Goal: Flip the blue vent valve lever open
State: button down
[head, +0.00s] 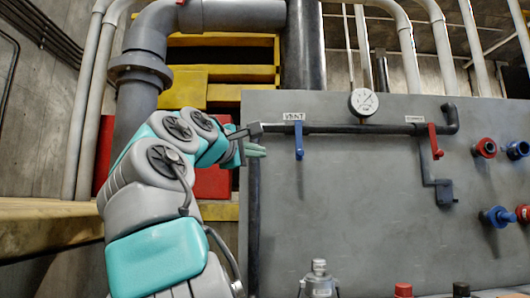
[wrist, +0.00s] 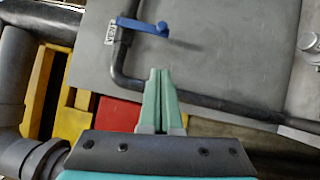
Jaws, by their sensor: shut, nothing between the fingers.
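The blue vent lever (head: 298,140) hangs down from the dark pipe on the grey panel, under a white "VENT" label (head: 293,116). In the wrist view the blue lever (wrist: 143,26) lies ahead of the fingertips, with the label (wrist: 111,34) beside it. My gripper (head: 258,150) is left of the lever, near the panel's left edge and apart from the lever. In the wrist view my gripper (wrist: 160,74) has its green fingers together, with nothing between them.
A round gauge (head: 363,102) sits on the pipe right of the lever. A red lever (head: 435,141) hangs farther right, beside red and blue fittings (head: 484,148). The grey panel (head: 350,200) is bare below the lever. Yellow and red structures stand behind my arm.

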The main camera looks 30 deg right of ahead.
aim_at(300, 139)
jog(key=w+d+r+p, duration=0.1)
jog(key=w+d, duration=0.1)
jog(key=d, duration=0.9)
jog(key=shift+w+r, duration=0.2)
